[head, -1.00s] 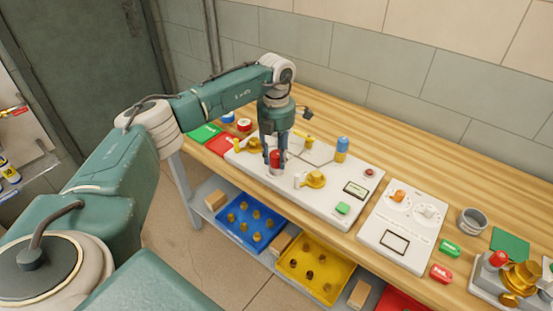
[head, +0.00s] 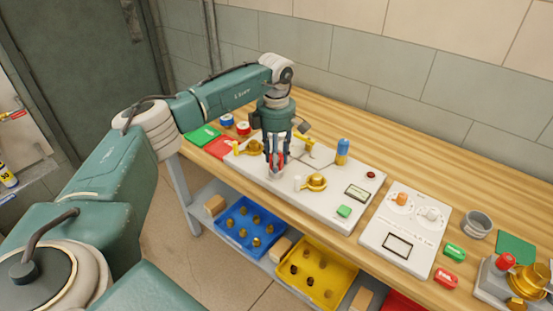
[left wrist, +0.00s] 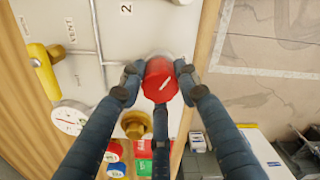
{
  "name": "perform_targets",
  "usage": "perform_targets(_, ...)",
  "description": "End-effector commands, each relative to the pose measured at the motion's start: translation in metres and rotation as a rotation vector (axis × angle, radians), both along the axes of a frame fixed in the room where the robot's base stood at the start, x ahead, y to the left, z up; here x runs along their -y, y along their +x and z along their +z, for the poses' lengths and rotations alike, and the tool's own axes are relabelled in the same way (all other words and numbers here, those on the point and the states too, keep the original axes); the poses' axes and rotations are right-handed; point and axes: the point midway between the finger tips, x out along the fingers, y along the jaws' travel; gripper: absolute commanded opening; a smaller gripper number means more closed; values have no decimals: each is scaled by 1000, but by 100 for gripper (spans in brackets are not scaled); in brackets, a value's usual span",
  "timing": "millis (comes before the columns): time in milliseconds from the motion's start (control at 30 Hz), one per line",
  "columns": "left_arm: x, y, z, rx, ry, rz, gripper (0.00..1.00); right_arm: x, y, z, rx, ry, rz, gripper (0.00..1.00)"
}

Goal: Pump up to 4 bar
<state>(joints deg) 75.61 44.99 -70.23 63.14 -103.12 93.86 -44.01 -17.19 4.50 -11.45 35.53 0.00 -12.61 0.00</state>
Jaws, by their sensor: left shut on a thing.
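A white valve panel (head: 319,208) lies on the wooden bench. A red knob (head: 279,158) stands on a pale base at its front edge. My left gripper (head: 277,153) reaches down over it. In the left wrist view the red knob (left wrist: 159,82) sits between the fingers of my left gripper (left wrist: 158,74), which are shut on it. The panel also has a small display (head: 357,192), a green button (head: 344,211) and a gold valve (head: 315,182). My right gripper is not in view.
A second white panel (head: 403,228) with an orange knob stands to the right. A grey cup (head: 477,224) and a gold fitting (head: 524,281) stand beyond it. Blue (head: 230,241) and yellow (head: 295,280) trays sit on the shelf below. The bench's back strip is clear.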

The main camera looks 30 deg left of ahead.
Motion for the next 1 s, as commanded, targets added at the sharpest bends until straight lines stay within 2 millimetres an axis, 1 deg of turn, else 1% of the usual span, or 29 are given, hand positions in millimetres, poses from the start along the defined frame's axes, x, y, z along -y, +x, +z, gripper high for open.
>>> perform_targets(567, -3, -2, -1, -7, 5, -25, 6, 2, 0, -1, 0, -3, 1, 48)
perform_targets(600, -3, -2, -1, -7, 5, -25, 40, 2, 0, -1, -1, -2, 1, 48)
perform_targets(667, -3, -2, -1, -5, 5, -25, 51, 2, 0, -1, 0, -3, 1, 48)
perform_targets(933, -1, 0, 0, -1, 2, -26, 51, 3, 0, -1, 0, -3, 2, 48)
perform_targets(1000, -1, 0, 3, 0, 2, -27, 51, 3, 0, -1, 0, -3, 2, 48)
